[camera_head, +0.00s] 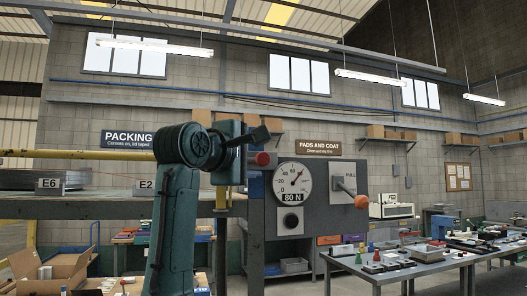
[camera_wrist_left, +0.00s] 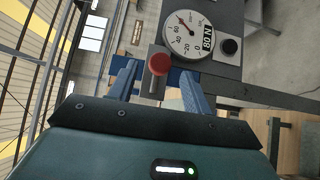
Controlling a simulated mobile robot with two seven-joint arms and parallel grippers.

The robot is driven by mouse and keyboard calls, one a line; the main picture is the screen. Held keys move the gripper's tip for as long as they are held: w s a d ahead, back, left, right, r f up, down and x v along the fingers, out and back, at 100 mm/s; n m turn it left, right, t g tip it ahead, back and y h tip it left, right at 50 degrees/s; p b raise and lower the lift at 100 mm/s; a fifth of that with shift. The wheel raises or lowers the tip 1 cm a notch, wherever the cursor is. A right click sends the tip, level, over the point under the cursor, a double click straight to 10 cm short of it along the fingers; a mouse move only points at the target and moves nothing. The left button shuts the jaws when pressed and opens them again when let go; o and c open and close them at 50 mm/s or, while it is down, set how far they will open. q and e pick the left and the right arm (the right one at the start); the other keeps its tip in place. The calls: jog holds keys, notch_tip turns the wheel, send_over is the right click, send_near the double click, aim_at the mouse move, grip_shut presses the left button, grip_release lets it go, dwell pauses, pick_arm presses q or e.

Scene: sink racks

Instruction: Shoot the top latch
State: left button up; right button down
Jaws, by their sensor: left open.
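A red round knob (camera_head: 262,158) on a short stem sticks out at the left edge of a grey panel; I take it for the top latch's handle. My left gripper (camera_head: 255,147) is at the knob, its body just left of it. In the left wrist view the open gripper (camera_wrist_left: 158,82) has one blue finger on each side of the red knob (camera_wrist_left: 159,64), with gaps to both. I cannot tell how deep the knob sits between the fingers. My right gripper is not in view.
The grey panel (camera_head: 330,218) carries a round gauge (camera_head: 293,180) marked 80 N, a black knob (camera_head: 291,221) and a lever with a red end (camera_head: 361,201) labelled PULL. A shelf with E6 and E2 tags stands left. A workbench (camera_head: 395,271) with small parts stands right.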

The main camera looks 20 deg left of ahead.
aim_at(260, 159)
pick_arm(q)
jog(key=w, duration=0.1)
jog(key=w+p, duration=0.1)
jog(key=w, duration=0.1)
jog(key=w+d, duration=0.1)
jog(key=w, duration=0.1)
jog(key=shift+s, duration=0.1)
grip_shut()
dwell(0.4)
jog(key=shift+a, duration=0.1)
